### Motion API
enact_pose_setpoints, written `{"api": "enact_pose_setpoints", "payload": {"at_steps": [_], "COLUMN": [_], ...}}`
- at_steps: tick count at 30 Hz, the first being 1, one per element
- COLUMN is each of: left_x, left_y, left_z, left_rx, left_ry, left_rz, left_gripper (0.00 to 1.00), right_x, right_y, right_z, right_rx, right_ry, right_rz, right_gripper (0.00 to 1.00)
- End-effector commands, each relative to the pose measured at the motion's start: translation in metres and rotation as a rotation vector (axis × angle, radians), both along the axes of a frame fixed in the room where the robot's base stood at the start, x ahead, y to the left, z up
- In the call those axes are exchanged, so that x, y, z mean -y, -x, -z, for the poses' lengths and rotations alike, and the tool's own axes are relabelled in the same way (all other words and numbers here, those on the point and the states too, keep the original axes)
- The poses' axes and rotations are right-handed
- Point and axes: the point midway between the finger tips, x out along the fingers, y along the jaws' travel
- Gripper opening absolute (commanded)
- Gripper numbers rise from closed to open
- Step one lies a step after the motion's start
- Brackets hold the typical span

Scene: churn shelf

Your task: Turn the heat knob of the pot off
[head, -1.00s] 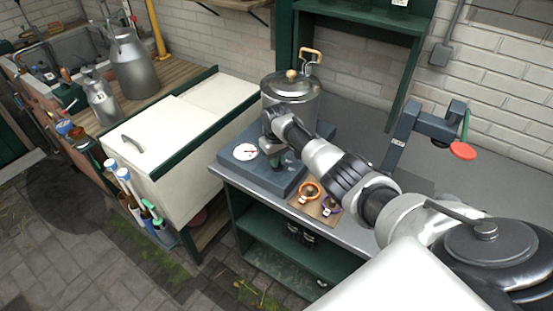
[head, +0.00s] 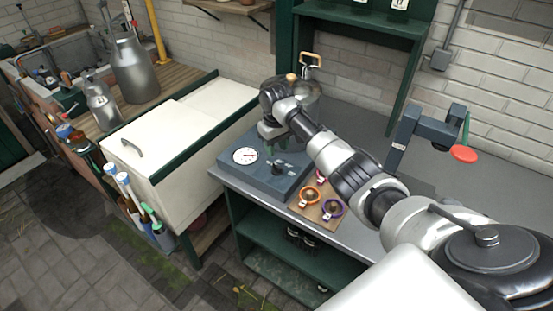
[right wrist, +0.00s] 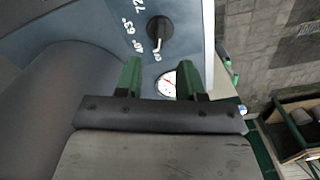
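The heat knob (head: 278,168) is a small dark knob on the blue-grey base (head: 262,180) under the pot. In the right wrist view the knob (right wrist: 159,30) is black with a pale pointer, beside printed numbers such as 40 and 63. The metal pot (head: 308,103) stands on the base, largely hidden by my right arm. My right gripper (head: 281,149) is above the base, apart from the knob. In the right wrist view its green fingers (right wrist: 161,68) are spread with nothing between them. My left gripper is not in view.
A round white gauge (head: 245,156) is on the base, left of the knob. A wooden board (head: 316,212) with coloured rings lies at the counter's front edge. A dark stand with a red disc (head: 464,154) is at right. A white chest (head: 175,140) stands left.

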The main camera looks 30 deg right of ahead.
Motion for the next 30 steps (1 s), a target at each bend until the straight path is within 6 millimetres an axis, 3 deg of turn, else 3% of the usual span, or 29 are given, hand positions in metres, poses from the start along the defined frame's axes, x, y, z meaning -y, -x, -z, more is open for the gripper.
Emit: {"api": "enact_pose_setpoints", "payload": {"at_steps": [6, 11, 26, 30], "left_x": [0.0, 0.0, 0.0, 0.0], "left_y": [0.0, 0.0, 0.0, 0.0], "left_z": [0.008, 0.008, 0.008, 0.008], "left_rx": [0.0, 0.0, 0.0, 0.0], "left_ry": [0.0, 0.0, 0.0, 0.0], "left_rz": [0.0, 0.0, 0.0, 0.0], "left_gripper": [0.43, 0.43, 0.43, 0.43], "right_x": [0.001, 0.0, 0.0, -0.017], "right_y": [0.0, 0.0, 0.001, 0.012], "right_z": [-0.03, -0.037, -0.036, -0.013], "right_rx": [0.002, 0.0, -0.001, -0.001], "right_ry": [0.0, 0.0, 0.001, 0.015], "right_rz": [0.0, 0.0, -0.002, -0.042], "right_gripper": [0.38, 0.38, 0.38, 0.38]}}
